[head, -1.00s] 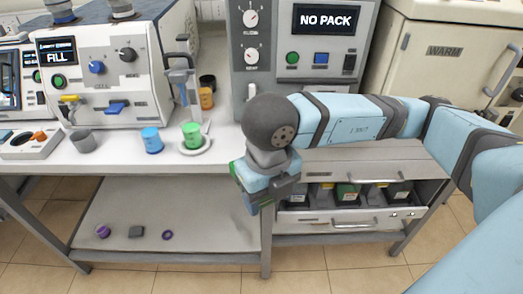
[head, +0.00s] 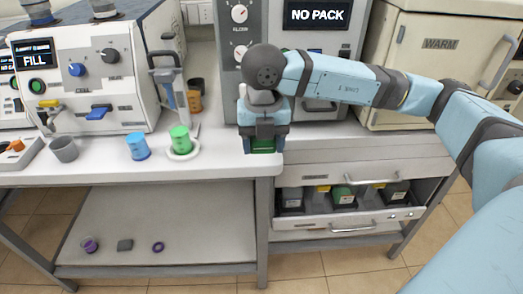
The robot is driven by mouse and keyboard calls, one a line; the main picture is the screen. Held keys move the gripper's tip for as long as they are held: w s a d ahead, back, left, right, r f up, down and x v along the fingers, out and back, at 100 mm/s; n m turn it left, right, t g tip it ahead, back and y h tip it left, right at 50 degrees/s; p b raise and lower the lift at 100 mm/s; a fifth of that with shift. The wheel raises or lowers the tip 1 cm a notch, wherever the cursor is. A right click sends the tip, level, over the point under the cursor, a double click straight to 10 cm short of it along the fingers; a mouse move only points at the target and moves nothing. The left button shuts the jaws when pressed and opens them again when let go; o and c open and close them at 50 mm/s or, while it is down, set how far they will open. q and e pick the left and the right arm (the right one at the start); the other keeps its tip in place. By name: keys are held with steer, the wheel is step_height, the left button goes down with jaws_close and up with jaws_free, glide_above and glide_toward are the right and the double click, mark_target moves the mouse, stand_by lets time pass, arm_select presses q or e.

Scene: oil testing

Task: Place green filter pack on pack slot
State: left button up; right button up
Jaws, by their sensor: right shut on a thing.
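My right gripper (head: 263,139) is shut on a green filter pack (head: 262,147), of which only a dark green part shows below the fingers. It holds the pack over the front edge of the bench, in front of the grey machine (head: 228,70) whose display (head: 317,14) reads "NO PACK". My arm and gripper cover much of the machine's lower front, and I cannot make out the pack slot. My left gripper is not in view.
An open drawer (head: 345,228) below the bench holds several packs, one with a green top (head: 343,196). A green cup (head: 180,139) on a white dish, a blue cup (head: 137,146) and a grey cup (head: 64,149) stand left of my gripper.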

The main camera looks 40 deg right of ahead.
mark_target(262, 162)
steer(key=w+d, duration=0.2)
steer(key=w, duration=0.1)
steer(key=shift+w+d, duration=0.1)
steer(key=shift+w, duration=0.2)
steer(key=shift+w+d+f, duration=0.15)
steer(key=shift+w+f, duration=0.05)
steer(key=shift+f, duration=0.2)
steer(key=shift+w+d+f, duration=0.1)
steer(key=shift+w+f, duration=0.05)
steer(key=shift+f, duration=0.25)
step_height(262, 162, down, 5)
steer(key=shift+r+b, duration=0.15)
steer(key=shift+b, duration=0.4)
steer(key=shift+w+f, duration=0.1)
steer(key=shift+f, duration=0.25)
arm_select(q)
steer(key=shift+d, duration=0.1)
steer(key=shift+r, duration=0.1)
arm_select(e)
steer(key=shift+f, duration=0.2)
steer(key=o, duration=1.1)
